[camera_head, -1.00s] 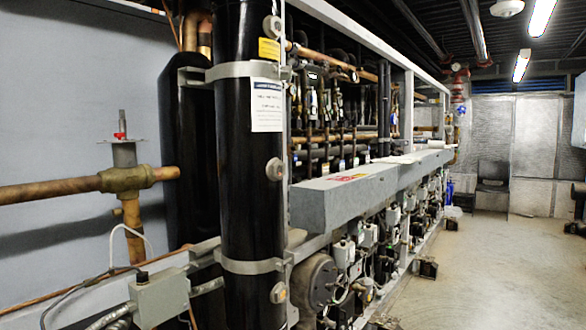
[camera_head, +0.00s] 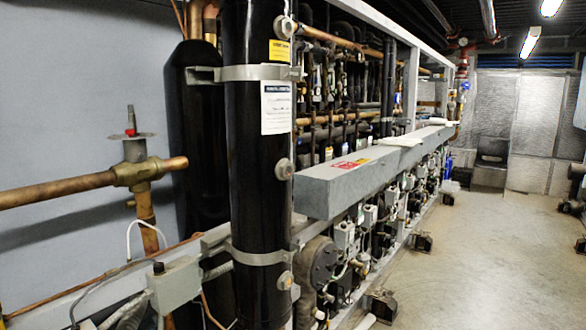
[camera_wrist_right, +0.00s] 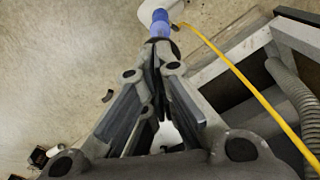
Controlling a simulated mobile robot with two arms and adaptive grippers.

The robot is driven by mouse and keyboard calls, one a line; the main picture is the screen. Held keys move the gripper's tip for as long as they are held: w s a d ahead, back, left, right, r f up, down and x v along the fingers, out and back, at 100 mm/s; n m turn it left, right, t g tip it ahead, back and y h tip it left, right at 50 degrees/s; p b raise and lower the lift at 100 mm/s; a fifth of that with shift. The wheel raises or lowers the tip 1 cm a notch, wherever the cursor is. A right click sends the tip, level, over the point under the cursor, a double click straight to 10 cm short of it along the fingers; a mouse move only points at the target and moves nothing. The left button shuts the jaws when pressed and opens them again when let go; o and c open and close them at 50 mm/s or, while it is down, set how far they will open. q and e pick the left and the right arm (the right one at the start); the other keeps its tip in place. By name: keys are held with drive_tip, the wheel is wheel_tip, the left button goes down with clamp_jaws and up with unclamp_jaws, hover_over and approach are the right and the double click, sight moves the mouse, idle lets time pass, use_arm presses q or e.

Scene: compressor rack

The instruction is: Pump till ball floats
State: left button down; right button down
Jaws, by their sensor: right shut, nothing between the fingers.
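My right gripper (camera_wrist_right: 158,48) shows in the right wrist view with its fingers closed together and nothing between them. A blue piece (camera_wrist_right: 158,22) with a white end (camera_wrist_right: 154,8) lies just beyond the fingertips. I cannot tell whether the fingers touch it. In the head view a tall black cylinder (camera_head: 258,190) stands upright with several round sight ports (camera_head: 284,169) down its side. No ball can be made out in these ports. No pump is clearly identifiable. My left gripper is in neither current view.
A yellow hose (camera_wrist_right: 240,75) runs diagonally at right in the wrist view, beside a grey corrugated conduit (camera_wrist_right: 292,95) and a light frame. In the head view the compressor rack with its grey box beam (camera_head: 345,185) extends backward. Open concrete floor (camera_head: 480,260) lies to its right.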

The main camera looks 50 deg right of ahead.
idle(0.4)
drive_tip(key=shift+r, duration=0.1)
wheel_tip(320, 180, down, 10)
drive_tip(key=b, duration=0.7)
drive_tip(key=shift+r, duration=0.15)
wheel_tip(320, 180, up, 10)
drive_tip(key=p, duration=1)
drive_tip(key=shift+f, duration=0.25)
